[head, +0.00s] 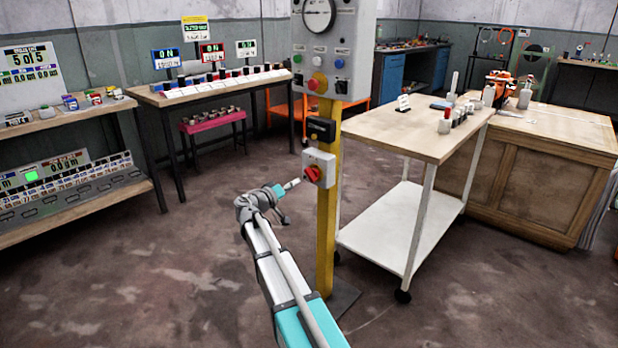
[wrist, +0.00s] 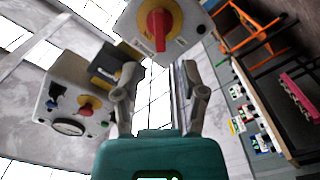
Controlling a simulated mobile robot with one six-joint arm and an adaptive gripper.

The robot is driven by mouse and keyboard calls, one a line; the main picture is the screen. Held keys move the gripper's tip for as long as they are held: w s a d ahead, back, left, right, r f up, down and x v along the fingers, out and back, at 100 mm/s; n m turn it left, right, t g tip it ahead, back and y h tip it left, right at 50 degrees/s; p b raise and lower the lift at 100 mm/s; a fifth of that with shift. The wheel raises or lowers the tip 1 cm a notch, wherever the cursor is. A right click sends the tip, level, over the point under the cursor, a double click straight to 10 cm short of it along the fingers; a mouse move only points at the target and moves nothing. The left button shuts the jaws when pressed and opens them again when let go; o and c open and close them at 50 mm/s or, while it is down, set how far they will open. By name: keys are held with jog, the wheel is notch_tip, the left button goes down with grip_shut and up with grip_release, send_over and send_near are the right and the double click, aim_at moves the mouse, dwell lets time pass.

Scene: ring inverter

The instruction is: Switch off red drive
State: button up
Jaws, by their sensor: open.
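A red-framed display (head: 211,52) on the back-left table reads "ON", between a blue-framed display (head: 166,58) also reading "ON" and a white-framed display (head: 246,48). A grey box with a red rotary switch (head: 312,174) is mounted on the yellow post. In the wrist view, the red switch handle (wrist: 158,28) sits on a yellow disc, beyond the fingertips near the top edge. My gripper (head: 291,201) is open and empty, just left of the switch box in the head view. In the wrist view, my gripper (wrist: 160,68) has its fingers spread, and nothing is between them.
A grey control panel (head: 330,50) with a gauge and buttons tops the yellow post (head: 328,220). A black box (head: 321,130) hangs above the switch. A wheeled trolley (head: 415,130) stands right of the post. The floor left of my arm is clear.

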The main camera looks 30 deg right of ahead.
aim_at(308, 176)
jog(key=x, duration=0.8)
jog(key=shift+w+d, duration=0.2)
jog(key=shift+d, duration=0.15)
jog(key=shift+c, duration=0.2)
grip_shut()
